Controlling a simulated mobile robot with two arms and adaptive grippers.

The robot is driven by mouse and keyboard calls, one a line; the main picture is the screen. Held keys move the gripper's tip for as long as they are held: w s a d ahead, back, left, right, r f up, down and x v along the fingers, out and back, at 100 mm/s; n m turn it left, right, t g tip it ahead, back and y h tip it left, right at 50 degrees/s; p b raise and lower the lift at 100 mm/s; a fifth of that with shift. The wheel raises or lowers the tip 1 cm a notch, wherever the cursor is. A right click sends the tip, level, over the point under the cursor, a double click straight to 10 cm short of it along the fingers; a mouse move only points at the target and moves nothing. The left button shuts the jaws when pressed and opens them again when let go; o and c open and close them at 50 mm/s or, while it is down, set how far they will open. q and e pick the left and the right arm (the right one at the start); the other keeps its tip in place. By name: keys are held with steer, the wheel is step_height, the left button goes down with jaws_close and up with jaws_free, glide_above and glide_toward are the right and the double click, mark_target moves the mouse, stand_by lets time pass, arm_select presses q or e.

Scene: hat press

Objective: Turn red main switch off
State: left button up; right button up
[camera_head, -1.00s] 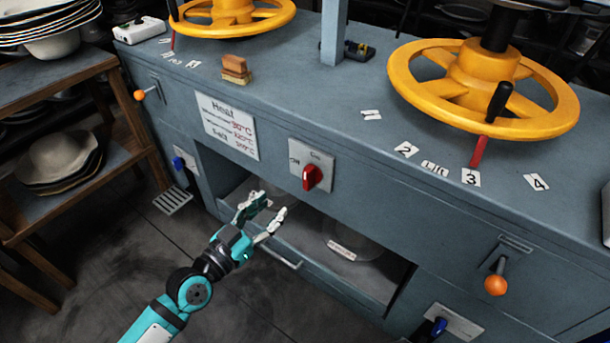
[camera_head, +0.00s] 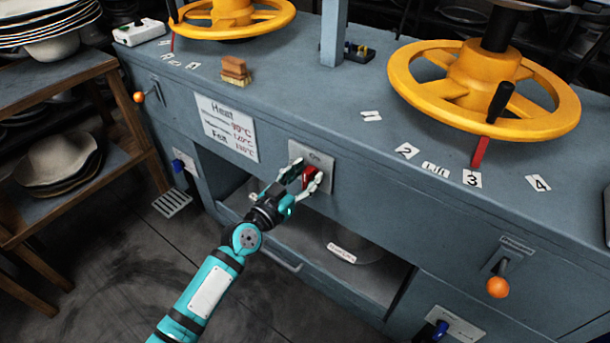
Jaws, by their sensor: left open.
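The red main switch (camera_head: 309,176) sits on a grey metal plate (camera_head: 325,163) on the front of the blue-grey hat press cabinet. My left gripper (camera_head: 305,178) is at the switch, with its open fingers on either side of the red knob. The fingers partly hide the knob, so I cannot tell whether they touch it or which way it points. The plate's left lettering is hidden behind a finger. My right gripper is not in view.
Two yellow handwheels (camera_head: 484,90) stand on the cabinet top. Orange-knobbed levers (camera_head: 498,287) and blue handles (camera_head: 440,328) are on the front. An open shelf (camera_head: 345,270) lies below the switch. A wooden rack (camera_head: 60,75) with hats stands left.

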arm_select(q)
steer(key=shift+c, duration=0.2)
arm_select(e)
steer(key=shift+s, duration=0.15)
arm_select(q)
jaws_close()
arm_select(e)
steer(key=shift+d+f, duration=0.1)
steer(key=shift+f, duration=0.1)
